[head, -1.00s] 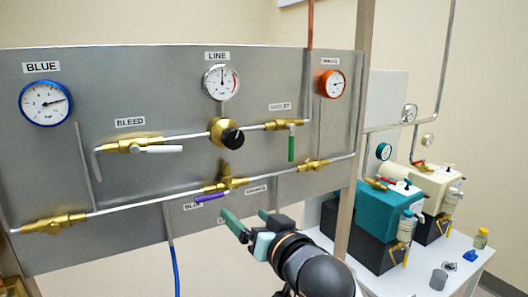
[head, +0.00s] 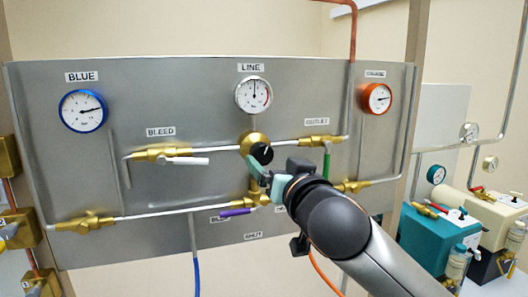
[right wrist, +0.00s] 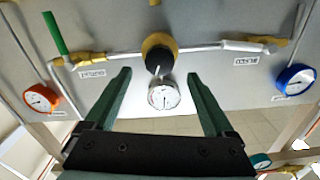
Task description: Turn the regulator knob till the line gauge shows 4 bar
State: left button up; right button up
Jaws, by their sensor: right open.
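The regulator knob (head: 262,153) is a black cap on a round brass body on the grey panel. The line gauge (head: 253,95) is above it, white-faced, its needle pointing about straight up; its numbers are too small to read. My right gripper (head: 265,174) is open just below the knob in the head view, with green fingers. In the right wrist view, the picture is turned over: the knob (right wrist: 159,61) with a white mark lies ahead between the open fingertips, and the line gauge (right wrist: 163,97) shows below it. I see no contact with the knob. My left gripper is out of view.
The bleed valve's white lever (head: 187,161) is left of the knob. The outlet valve's green lever (head: 326,163) is to its right. A purple lever (head: 235,212) sits on the lower pipe, close to my gripper. Blue (head: 83,110) and orange (head: 377,98) gauges flank the panel.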

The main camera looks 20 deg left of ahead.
aim_at(264, 155)
jog(key=shift+p+x, duration=0.65)
jog(key=shift+x, duration=2.6)
jog(key=c, duration=1.4)
jog(key=n+p, duration=0.2)
jog(key=n, duration=0.1)
jog(key=shift+r+n, duration=0.1)
jog(key=shift+n, duration=0.2)
jog(key=shift+n+p, duration=1.25)
jog(key=shift+n, duration=0.55)
